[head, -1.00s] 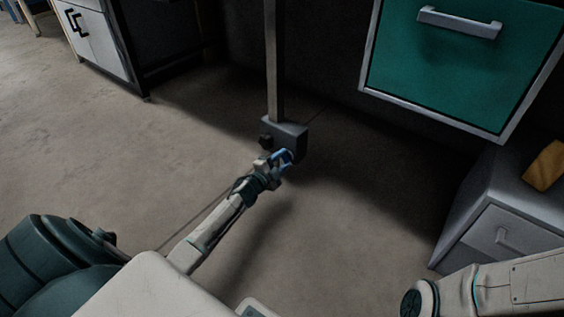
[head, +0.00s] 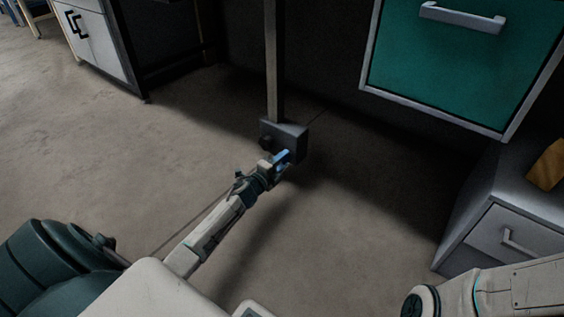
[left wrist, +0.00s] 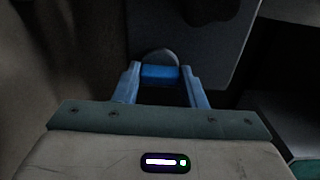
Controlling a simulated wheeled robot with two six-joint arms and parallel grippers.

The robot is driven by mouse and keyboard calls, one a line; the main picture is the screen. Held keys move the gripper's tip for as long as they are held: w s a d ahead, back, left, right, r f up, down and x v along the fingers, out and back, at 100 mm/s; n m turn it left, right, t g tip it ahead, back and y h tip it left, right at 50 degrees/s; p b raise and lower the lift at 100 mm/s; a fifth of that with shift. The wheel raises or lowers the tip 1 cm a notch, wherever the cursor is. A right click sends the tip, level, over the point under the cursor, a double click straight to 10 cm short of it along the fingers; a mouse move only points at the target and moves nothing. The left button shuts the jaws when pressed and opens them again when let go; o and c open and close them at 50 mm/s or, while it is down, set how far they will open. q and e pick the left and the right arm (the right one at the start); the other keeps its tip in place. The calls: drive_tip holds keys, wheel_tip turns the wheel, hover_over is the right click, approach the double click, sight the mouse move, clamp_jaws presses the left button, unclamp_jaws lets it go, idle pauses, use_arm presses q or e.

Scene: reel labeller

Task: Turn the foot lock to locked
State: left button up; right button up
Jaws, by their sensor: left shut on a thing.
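The foot lock is a dark grey box (head: 290,137) at the bottom of an upright post (head: 273,70), just above the floor. A small dark knob (head: 265,142) sticks out from its left side. My left gripper (head: 282,157) has blue fingers and is at the box's front lower face. In the left wrist view a rounded grey knob (left wrist: 160,57) shows between the fingertips (left wrist: 160,72), and the gripper is shut on it. The fingers hide part of it, and I cannot read any lock marking. My right gripper is out of view.
A green drawer front (head: 455,70) hangs at the upper right. A grey cabinet (head: 490,215) with a handle stands at the right, a yellow thing (head: 547,165) on top. A white-fronted cabinet (head: 100,45) is at the upper left. The floor around the post is clear.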

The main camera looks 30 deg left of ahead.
use_arm(q)
drive_tip(key=o, duration=1)
drive_tip(key=s, duration=0.7)
drive_tip(key=s+p, duration=0.1)
drive_tip(key=s, duration=0.2)
drive_tip(key=shift+s+a, duration=0.4)
